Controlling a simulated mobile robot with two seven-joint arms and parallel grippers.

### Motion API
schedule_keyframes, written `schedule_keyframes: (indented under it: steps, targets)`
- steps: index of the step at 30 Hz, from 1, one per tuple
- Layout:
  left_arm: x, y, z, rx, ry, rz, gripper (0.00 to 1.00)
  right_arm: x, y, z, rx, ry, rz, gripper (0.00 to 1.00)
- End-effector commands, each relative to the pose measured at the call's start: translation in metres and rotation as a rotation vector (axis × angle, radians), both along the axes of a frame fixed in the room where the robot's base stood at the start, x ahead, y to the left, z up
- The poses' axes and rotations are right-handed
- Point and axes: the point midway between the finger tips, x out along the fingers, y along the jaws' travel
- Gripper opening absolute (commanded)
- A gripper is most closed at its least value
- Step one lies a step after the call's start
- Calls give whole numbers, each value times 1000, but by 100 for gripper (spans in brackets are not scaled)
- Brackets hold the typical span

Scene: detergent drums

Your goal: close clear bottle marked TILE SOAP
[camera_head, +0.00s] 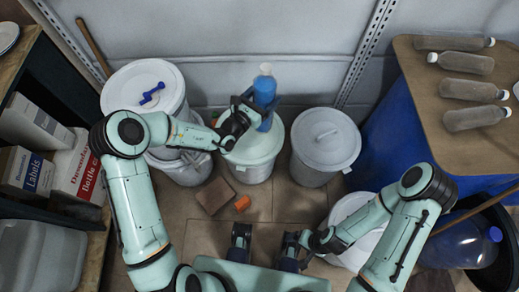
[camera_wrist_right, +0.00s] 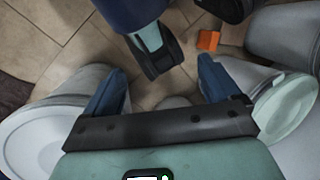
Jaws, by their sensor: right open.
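No TILE SOAP marking is readable in either view, so I cannot tell which bottle is the marked one. An upright bottle with blue contents (camera_head: 265,88) and a pale top shows above the pale green drum (camera_head: 253,147). My left gripper (camera_head: 250,114) is at this bottle, its dark fingers against its lower part; whether they grip it is unclear. My right gripper (camera_head: 265,243) is open and empty, low at the front over the floor. Its two blue fingers also show apart in the right wrist view (camera_wrist_right: 160,85).
Several clear bottles (camera_head: 467,62) lie on the brown tabletop (camera_head: 425,95) at right. A large blue bottle (camera_head: 463,247) lies lower right. White drums (camera_head: 325,140) flank the green one. An orange piece (camera_head: 242,203) and a brown block (camera_head: 215,195) are on the floor. Boxes (camera_head: 78,165) fill the left shelf.

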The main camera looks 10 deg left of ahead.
Motion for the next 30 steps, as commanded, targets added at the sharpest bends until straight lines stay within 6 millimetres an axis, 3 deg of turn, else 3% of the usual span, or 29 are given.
schedule_keyframes:
  steps: [1,7,23,26,30]
  targets:
    - [6,4,-3,-3,-15,22,0,0,0,-14,0,-3,-1,90]
    - [18,16,-3,-14,-19,83,0,3,0,-33,-3,-15,-4,90]
    - [22,21,-1,-19,-20,106,0,4,0,-37,-3,-19,-5,90]
    - [22,21,-11,-20,-18,105,0,5,0,-40,-4,-21,-6,90]
    - [22,21,-41,-22,-13,106,0,7,0,-47,-5,-30,-8,90]
